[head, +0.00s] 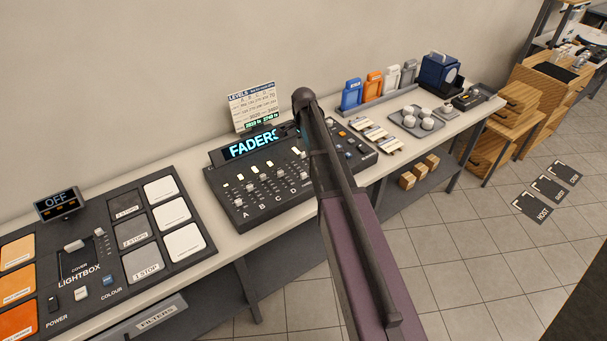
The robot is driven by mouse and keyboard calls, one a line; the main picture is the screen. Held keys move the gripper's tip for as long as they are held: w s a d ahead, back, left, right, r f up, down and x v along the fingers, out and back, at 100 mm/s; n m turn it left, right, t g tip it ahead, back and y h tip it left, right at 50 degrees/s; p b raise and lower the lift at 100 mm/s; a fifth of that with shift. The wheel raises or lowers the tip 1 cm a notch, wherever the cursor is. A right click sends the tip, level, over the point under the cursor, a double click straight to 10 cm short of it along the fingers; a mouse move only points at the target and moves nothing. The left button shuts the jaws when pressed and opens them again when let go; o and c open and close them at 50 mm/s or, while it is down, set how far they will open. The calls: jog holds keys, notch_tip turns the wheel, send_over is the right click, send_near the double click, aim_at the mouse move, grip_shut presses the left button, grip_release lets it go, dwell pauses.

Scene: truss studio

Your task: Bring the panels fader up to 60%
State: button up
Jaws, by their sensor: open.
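The fader console (262,205) stands on the long bench in the middle of the head view. Its lit display (250,146) reads "FADERS", and its right end is hidden behind my arm. Sliders lettered A, B, C and D stand along its front, with pale caps at differing heights. No name "panels" is legible, so I cannot tell which slider it is or its level. A "LEVELS" card (254,106) stands behind the console; its small print is unreadable. My arm crosses in front of the console's right part. I cannot make out my gripper.
A lightbox panel (120,290) with an "OFF" display (58,203) lies at left. Right of the console are small cards (376,135), a tray (417,122) with white domes, coloured holders (374,85) and a blue box (437,72). Tiled floor (470,260) is open at right.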

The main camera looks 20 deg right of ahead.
aim_at(303, 174)
jog(key=shift+f, duration=0.1)
notch_tip(303, 174, down, 14)
jog(key=b, duration=1.3)
jog(key=shift+r+b, duration=0.2)
jog(key=shift+b, duration=0.2)
jog(key=shift+c, duration=0.2)
grip_shut()
